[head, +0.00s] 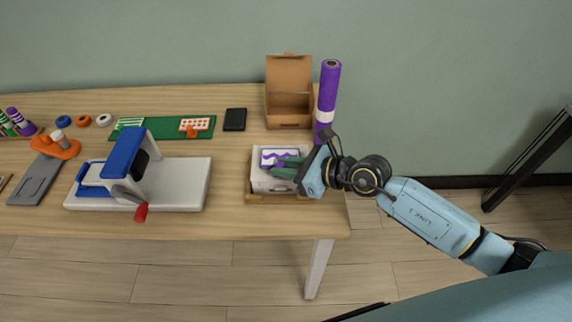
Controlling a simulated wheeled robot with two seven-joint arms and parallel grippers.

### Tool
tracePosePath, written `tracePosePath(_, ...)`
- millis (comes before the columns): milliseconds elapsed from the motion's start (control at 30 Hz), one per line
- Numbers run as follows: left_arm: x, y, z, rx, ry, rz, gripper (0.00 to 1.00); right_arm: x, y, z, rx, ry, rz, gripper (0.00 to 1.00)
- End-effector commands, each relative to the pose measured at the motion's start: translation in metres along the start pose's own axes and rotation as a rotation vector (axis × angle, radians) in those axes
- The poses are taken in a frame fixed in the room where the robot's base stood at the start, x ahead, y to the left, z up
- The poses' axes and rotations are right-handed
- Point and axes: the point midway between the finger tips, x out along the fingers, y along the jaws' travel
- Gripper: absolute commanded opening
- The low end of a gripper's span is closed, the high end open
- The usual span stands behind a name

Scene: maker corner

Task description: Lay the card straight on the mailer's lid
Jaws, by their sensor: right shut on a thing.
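The card (268,157), white with a purple border and a purple wavy band, shows over the back part of the white mailer (265,184) near the table's right end. The mailer sits closed on a brown wooden base (258,199). My right gripper (285,168) reaches in from the right, its dark green fingers over the mailer's lid. It is shut on the card at the card's front right part, which the fingers hide. The card looks roughly in line with the lid; I cannot tell if it touches it. My left gripper is out of view.
An open cardboard box (289,103) and an upright purple roll (327,95) stand behind the mailer. A black flat item (235,119) and a green mat (166,134) lie back left. A white and blue press (182,184) stands left, with bare table between it and the mailer.

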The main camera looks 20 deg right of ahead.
Motion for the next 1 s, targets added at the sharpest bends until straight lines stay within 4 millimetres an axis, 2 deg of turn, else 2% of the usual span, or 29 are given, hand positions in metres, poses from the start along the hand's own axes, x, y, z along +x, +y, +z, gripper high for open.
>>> tracePosePath(300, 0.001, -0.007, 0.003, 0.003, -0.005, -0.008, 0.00, 0.001, 0.000, -0.001, 0.000, 0.000, 0.000, 0.00)
tracePosePath(967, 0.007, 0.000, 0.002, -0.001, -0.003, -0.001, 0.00, 0.004, 0.000, -0.010, 0.001, 0.001, 0.000, 0.00)
tracePosePath(1000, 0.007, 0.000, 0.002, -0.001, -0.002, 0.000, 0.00, 0.004, 0.000, -0.010, 0.001, 0.001, 0.000, 0.23)
